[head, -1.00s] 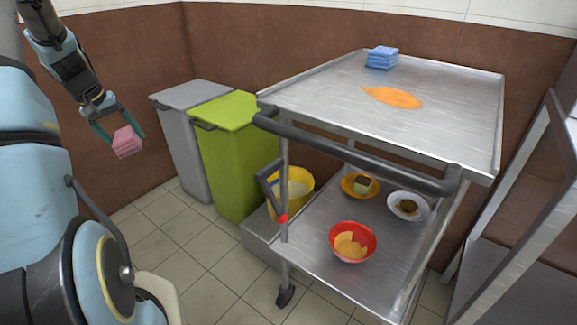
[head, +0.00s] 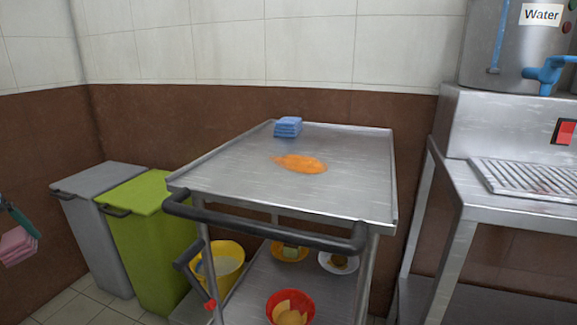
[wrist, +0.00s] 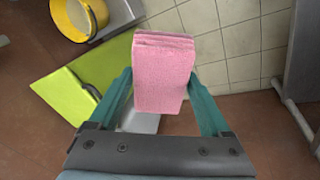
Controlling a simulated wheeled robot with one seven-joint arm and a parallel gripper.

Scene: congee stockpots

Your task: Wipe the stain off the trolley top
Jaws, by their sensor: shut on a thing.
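An orange stain (head: 300,163) lies on the bare metal top of the trolley (head: 350,150), near its middle. A folded blue cloth (head: 288,127) rests on the trolley top behind the stain. My gripper (wrist: 165,85) is shut on a pink folded cloth or sponge (wrist: 165,70), which fills the space between its teal fingers. In the head view the pink thing (head: 17,245) shows at the left edge, in the air beside the bins and well away from the trolley. Only part of my gripper shows there.
A green bin (head: 150,240) and a grey bin (head: 95,220) stand left of the trolley. A black handle bar (head: 265,225) crosses its near side. Bowls, one of them red (head: 290,307), stand on the lower shelf. A metal counter (head: 500,200) with a water urn stands at right.

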